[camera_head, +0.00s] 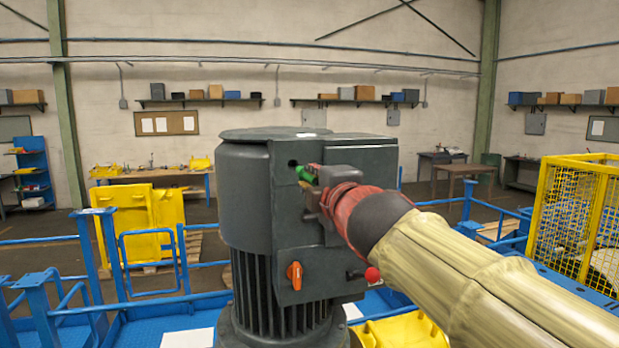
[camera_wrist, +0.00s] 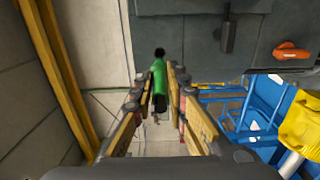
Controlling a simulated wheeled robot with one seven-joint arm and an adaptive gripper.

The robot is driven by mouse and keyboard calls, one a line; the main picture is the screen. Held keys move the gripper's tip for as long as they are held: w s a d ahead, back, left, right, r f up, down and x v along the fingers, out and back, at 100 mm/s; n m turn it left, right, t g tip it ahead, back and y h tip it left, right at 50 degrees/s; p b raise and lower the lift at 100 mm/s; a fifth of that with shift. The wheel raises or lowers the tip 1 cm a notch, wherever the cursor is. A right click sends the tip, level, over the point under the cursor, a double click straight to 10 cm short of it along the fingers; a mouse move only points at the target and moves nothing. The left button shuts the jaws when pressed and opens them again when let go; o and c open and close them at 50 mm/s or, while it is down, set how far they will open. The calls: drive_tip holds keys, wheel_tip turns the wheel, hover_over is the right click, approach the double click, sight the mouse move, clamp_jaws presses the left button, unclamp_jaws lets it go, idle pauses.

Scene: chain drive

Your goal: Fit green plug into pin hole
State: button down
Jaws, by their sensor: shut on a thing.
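The green plug (camera_head: 305,174) is held in front of the upper face of the dark grey motor housing (camera_head: 330,215). The pin hole (camera_head: 293,163) is a small dark round opening in that face, just up and left of the plug's end. In the wrist view the green plug (camera_wrist: 158,76) points toward the pin hole (camera_wrist: 159,51), with its far end just below it in the picture. I cannot tell how wide the gap is, but the plug is outside the hole. My gripper (camera_head: 314,178) is shut on the plug; its fingers (camera_wrist: 158,92) flank the plug's sides.
An orange handle (camera_head: 294,275) and a red knob (camera_head: 372,275) stick out from the housing's lower face. Blue railings (camera_head: 180,262) surround the motor. A yellow mesh cage (camera_head: 585,205) stands at right. The space right of the housing is taken by my arm.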

sight(298, 168)
drive_tip(key=shift+f, duration=0.1)
drive_tip(key=shift+x, duration=2.85)
drive_tip(key=shift+x, duration=3)
drive_tip(key=c, duration=1.7)
unclamp_jaws()
drive_tip(key=shift+w, duration=0.1)
drive_tip(key=v, duration=1.2)
